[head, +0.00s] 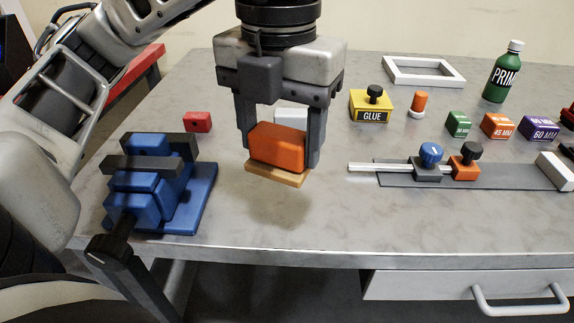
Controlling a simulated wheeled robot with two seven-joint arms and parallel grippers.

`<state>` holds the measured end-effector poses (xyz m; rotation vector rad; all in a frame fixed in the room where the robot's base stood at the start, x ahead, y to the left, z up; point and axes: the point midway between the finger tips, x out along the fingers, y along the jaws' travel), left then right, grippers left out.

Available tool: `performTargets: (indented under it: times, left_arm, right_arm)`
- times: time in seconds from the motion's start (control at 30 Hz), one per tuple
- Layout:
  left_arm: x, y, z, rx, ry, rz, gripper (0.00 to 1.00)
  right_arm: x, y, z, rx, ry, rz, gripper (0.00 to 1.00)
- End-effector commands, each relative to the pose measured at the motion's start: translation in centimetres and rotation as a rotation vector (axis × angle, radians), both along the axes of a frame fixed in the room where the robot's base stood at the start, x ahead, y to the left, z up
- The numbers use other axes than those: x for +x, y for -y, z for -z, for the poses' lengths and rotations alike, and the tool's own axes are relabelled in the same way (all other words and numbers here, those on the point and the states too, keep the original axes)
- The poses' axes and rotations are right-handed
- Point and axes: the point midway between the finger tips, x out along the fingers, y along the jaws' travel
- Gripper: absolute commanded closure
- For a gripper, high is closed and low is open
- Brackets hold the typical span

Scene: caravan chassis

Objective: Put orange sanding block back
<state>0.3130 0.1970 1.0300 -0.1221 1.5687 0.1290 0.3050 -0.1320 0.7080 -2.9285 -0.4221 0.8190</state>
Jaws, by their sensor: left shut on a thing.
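The orange sanding block (277,148) has a tan bottom layer and is held between the fingers of my left gripper (276,150). The gripper points down and is shut on the block. The block hangs a little above the grey workbench (300,222), with a soft shadow below it. A white block (291,117) on the bench behind it is partly hidden by the gripper. My right gripper is not in view.
A blue vise (150,190) stands to the left, with a red block (197,122) behind it. To the right are a yellow glue box (371,106), a white frame (424,71), a green bottle (503,72), several labelled blocks and a clamp rail (410,168). The bench front centre is clear.

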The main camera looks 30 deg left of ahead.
Motion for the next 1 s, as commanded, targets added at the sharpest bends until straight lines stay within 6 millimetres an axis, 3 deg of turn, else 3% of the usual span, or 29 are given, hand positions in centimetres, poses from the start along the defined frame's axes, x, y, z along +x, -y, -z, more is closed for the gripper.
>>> performTargets:
  times: [0.1,0.3,0.47,0.63,0.8,1.0]
  left_arm:
    - [2.4,-1.4,1.8,-0.001,-0.006,-0.004,0.62]
    - [4.5,-2.5,4.5,0.001,-0.001,-0.001,0.62]
    - [5.1,-2.8,5.3,0.000,0.000,0.000,0.62]
    - [6.5,-3.6,7.7,0.001,-0.003,-0.001,0.62]
    - [6.4,-3.5,9.8,0.000,0.001,0.002,0.62]
    - [6.4,-3.4,10.0,0.000,0.002,0.003,0.62]
  right_arm:
    - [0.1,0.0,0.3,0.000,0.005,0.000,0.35]
    - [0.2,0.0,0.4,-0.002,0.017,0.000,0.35]
    - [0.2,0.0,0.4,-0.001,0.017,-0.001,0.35]
    - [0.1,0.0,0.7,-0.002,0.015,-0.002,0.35]
    - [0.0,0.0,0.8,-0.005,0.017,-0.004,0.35]
    - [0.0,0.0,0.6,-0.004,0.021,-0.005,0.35]
